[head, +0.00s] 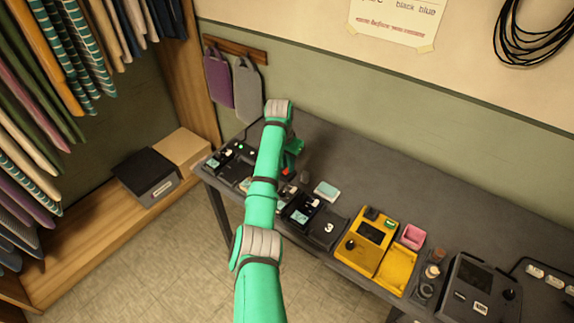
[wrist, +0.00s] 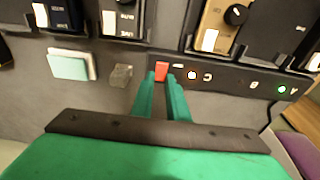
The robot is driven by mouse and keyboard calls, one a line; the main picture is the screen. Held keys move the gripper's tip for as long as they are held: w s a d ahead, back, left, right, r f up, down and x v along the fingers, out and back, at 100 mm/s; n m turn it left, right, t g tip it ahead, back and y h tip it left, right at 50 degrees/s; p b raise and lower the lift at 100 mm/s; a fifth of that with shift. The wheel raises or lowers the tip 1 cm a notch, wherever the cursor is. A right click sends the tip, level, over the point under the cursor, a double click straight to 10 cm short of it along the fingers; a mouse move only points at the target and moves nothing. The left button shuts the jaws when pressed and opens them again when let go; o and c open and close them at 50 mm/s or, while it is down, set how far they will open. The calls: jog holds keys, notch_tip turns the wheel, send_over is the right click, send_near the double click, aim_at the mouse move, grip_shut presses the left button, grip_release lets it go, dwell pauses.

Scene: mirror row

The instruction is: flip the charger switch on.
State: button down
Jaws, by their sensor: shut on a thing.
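The charger (wrist: 232,78) is a dark box with a front strip in the wrist view. In the head view my gripper (head: 292,150) is over the left part of the grey table (head: 385,180), partly hidden by my arm.
A pale teal block (wrist: 70,65) and a small grey cube (wrist: 121,76) lie beside the charger. A yellow device (head: 362,243), a pink container (head: 412,236) and a dark device (head: 480,290) stand farther right. The table's back strip is mostly clear.

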aim_at(287, 171)
jog(key=shift+w+d, duration=0.1)
jog(key=shift+w, duration=0.1)
dwell(0.3)
jog(key=c, duration=1.7)
grip_release()
jog(key=shift+s, duration=0.1)
jog(key=shift+r, duration=0.15)
jog(key=r, duration=1)
jog(key=shift+s+a+r, duration=0.2)
jog(key=shift+s+a, duration=0.1)
jog(key=shift+s, duration=0.1)
